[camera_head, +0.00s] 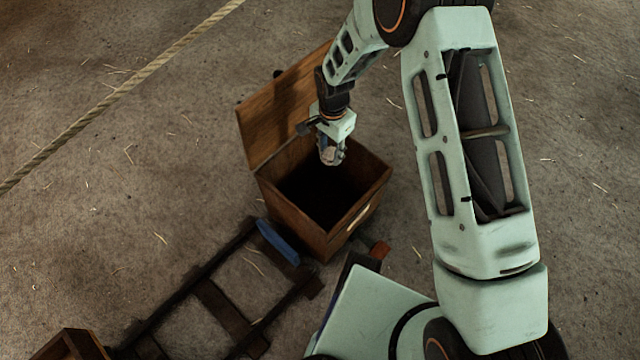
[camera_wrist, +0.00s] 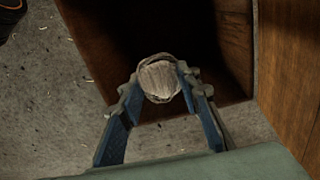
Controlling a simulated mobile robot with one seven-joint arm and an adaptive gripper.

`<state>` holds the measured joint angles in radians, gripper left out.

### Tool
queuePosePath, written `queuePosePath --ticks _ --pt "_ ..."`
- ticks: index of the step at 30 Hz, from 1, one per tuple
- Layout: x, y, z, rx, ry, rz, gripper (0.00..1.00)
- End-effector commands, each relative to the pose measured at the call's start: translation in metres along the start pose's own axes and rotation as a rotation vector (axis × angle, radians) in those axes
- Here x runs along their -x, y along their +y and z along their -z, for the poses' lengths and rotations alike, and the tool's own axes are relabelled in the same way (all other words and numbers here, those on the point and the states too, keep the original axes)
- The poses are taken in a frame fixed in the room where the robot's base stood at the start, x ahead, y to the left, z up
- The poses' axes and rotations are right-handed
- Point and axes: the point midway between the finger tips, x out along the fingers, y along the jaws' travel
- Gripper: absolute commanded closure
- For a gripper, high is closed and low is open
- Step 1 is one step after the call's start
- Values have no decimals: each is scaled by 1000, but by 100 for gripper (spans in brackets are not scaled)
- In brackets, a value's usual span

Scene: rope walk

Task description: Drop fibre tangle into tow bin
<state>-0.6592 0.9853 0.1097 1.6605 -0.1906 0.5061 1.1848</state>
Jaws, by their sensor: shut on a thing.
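The fibre tangle (camera_wrist: 159,79) is a pale, greyish, rounded bundle in the wrist view. My gripper (camera_wrist: 158,84) is shut on it, with one blue-grey finger on each side. In the head view my gripper (camera_head: 332,155) points down over the open mouth of the tow bin, and the tangle shows small between the fingertips. The tow bin (camera_head: 292,222) is a brown wooden box with its lid (camera_head: 270,115) raised at the back left. Its inside is dark, and its contents cannot be seen. In the wrist view the bin's wooden wall (camera_wrist: 236,40) lies beyond the tangle.
A dark wooden ladder-like frame (camera_head: 215,305) with a blue piece (camera_head: 278,243) lies at the bin's front left. A wooden box corner (camera_head: 75,345) shows at the lower left. A rope (camera_head: 110,97) crosses the upper left. The floor (camera_head: 110,240) at left is mostly clear, with straw bits.

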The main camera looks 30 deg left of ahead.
Motion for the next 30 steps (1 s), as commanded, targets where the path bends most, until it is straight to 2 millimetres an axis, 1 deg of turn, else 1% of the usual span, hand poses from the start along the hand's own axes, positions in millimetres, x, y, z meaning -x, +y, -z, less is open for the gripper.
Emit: queuePosePath --ticks 1,6,15,16,21,30 --pt "-11 0 0 -1 -1 0 84" --pt "-26 0 0 -1 -1 1 84" --pt "-27 0 0 0 0 1 84" --pt "-27 0 0 0 0 1 68" --pt "-27 0 0 0 0 1 49" --pt "-26 0 0 0 0 1 49"
